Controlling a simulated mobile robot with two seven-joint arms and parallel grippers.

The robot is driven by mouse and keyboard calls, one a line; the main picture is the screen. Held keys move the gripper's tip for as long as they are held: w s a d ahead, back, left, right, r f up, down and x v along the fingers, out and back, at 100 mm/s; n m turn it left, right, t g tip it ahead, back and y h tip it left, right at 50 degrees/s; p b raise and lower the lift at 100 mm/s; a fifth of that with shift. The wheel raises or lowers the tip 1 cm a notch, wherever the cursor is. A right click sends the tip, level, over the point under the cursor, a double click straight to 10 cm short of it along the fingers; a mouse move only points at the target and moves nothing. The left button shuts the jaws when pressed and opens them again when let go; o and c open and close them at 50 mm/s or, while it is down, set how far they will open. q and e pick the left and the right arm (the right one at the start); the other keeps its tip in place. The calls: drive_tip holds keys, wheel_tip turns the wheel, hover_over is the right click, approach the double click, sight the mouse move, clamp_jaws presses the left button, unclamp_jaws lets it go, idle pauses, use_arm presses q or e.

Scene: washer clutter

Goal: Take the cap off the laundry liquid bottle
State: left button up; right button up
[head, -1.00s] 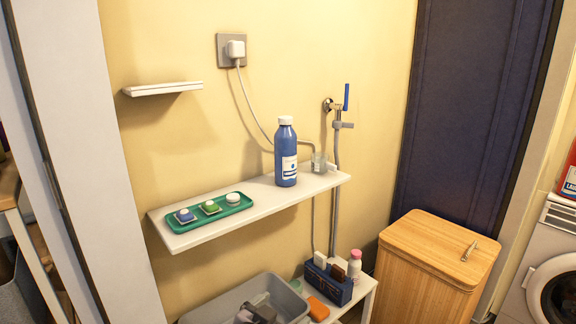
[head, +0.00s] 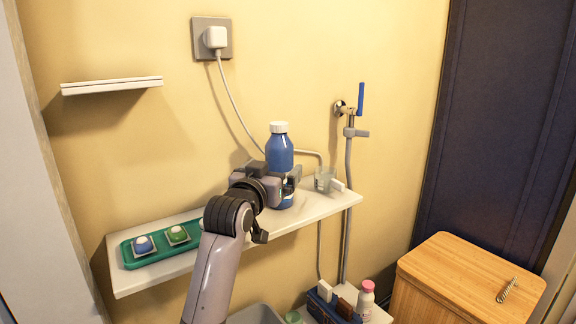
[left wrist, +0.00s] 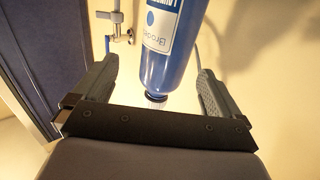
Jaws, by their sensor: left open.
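The laundry liquid bottle (head: 279,152) is blue with a white cap (head: 278,127) and stands upright on the white wall shelf (head: 318,205). The cap is on the bottle. My left gripper (head: 284,181) is open at the lower half of the bottle, below the cap, and hides part of the body. In the left wrist view the bottle (left wrist: 172,50) with its white label lies between the two spread fingers, with gaps showing on both sides. My right gripper is not in view.
A green tray (head: 127,256) with small coloured pods lies on the left of the shelf. A socket with a plug (head: 214,38) and a small upper shelf (head: 110,85) are on the wall. A wooden hamper (head: 460,275) stands right.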

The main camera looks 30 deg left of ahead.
use_arm(q)
drive_tip(key=shift+x, duration=1.35)
drive_tip(key=shift+a+p+x, duration=0.15)
drive_tip(key=shift+p+x, duration=0.1)
drive_tip(key=shift+x, duration=1.1)
drive_tip(key=shift+a+p+x, duration=0.15)
drive_tip(key=shift+p+x, duration=0.05)
drive_tip(key=shift+x, duration=1.1)
drive_tip(key=c, duration=1.4)
drive_tip(key=shift+a+r, duration=0.1)
drive_tip(key=shift+r, duration=0.05)
